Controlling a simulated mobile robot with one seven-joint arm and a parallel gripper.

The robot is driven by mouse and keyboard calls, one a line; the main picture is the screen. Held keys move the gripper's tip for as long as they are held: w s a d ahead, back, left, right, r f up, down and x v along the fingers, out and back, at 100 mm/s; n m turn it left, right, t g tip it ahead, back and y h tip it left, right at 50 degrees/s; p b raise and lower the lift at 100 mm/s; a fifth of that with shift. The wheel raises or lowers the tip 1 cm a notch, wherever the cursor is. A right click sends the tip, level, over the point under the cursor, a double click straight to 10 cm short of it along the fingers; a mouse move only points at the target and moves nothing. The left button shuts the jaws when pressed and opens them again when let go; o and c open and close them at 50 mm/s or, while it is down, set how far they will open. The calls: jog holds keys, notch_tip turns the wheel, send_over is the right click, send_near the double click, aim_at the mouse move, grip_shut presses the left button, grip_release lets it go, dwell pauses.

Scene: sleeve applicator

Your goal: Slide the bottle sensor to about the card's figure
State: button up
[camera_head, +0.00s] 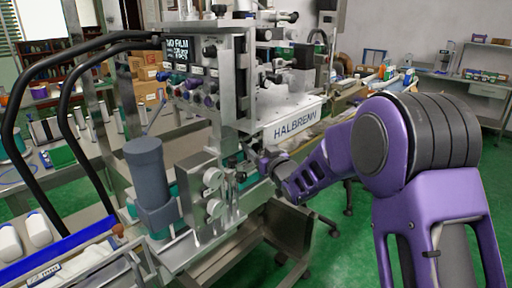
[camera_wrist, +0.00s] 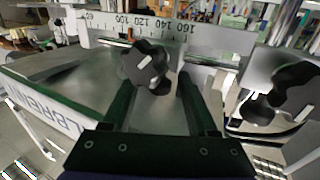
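In the wrist view a dark lobed knob (camera_wrist: 147,65) sits in front of a metal scale bar (camera_wrist: 215,38), whose readable figures run from about 100 to 160. I take the knob to belong to the bottle sensor; the sensor's body cannot be made out. A small orange mark shows at the scale, just above the knob's left side. My gripper (camera_wrist: 157,85) is open, with one dark finger on each side of the knob; contact cannot be told. In the head view my gripper (camera_head: 258,161) reaches into the machine's side, its tips small and partly hidden. No card is readable.
The HALBRENN machine (camera_head: 240,110) has a screen (camera_head: 178,54) that seems to read NO FILM. A second dark knob (camera_wrist: 290,88) stands close to the right of my fingers. A grey cylinder (camera_head: 146,170) stands at the machine's front.

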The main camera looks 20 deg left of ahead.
grip_shut()
dwell(1.2)
